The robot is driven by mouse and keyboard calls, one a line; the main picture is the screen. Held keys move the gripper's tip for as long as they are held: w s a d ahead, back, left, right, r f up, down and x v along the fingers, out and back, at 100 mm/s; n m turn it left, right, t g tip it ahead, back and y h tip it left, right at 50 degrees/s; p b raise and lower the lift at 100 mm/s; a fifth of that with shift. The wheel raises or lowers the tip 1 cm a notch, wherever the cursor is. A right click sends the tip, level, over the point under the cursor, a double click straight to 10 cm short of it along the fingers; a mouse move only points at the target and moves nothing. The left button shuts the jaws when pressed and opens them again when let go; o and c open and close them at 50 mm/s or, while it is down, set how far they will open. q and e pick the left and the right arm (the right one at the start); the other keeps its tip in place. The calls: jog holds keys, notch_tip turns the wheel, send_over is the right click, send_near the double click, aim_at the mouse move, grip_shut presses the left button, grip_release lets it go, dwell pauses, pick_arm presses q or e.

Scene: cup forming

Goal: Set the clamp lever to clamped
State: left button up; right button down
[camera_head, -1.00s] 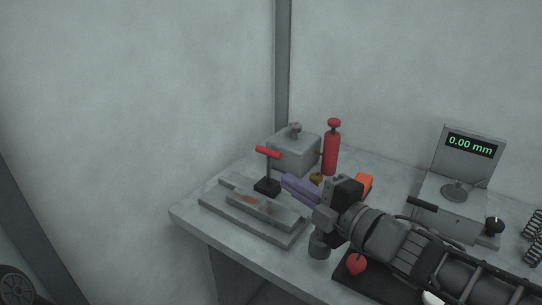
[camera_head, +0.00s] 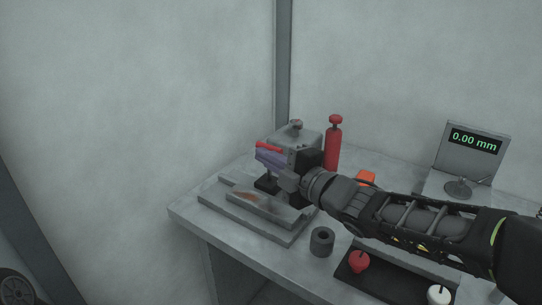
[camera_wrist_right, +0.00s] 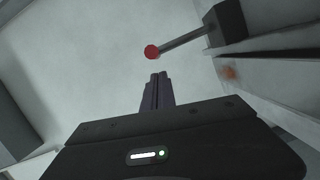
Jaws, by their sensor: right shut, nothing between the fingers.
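The clamp lever's red handle (camera_head: 270,147) stands above its black base (camera_head: 266,185) on the grey stepped fixture (camera_head: 232,205). The lever's post is mostly hidden behind my gripper in the head view. In the right wrist view the red handle end (camera_wrist_right: 151,51) shows just beyond my fingertips, with a grey rod running to a dark block (camera_wrist_right: 225,22). My right gripper (camera_head: 264,157) is shut and empty, its purple fingers just below the red handle in the picture. I cannot tell whether they touch it. The fingers also show in the right wrist view (camera_wrist_right: 158,80). My left gripper is out of view.
A grey block (camera_head: 313,137) and a red cylinder (camera_head: 333,150) stand behind the fixture. A dark hollow cylinder (camera_head: 321,241) stands in front. A black panel (camera_head: 387,286) carries red and white knobs. A gauge (camera_head: 474,145) reads 0.00 mm. An orange block (camera_head: 366,178) lies behind my arm.

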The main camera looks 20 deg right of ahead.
jog(key=shift+w+d+f, duration=0.15)
jog(key=shift+w+d, duration=0.35)
jog(key=shift+d, duration=0.1)
jog(key=shift+w+d+r+m+p, duration=0.25)
jog(key=shift+r+m+p, duration=0.15)
jog(key=shift+p, duration=0.7)
jog(key=w+d+f+m+g+p, duration=0.2)
jog(key=w+d+m+p, duration=0.2)
jog(key=p, duration=0.9)
jog(key=shift+w+d+m+y+p, duration=0.35)
jog(key=shift+d+m, duration=0.6)
jog(key=shift+m, duration=0.55)
jog(key=shift+d+f, duration=0.1)
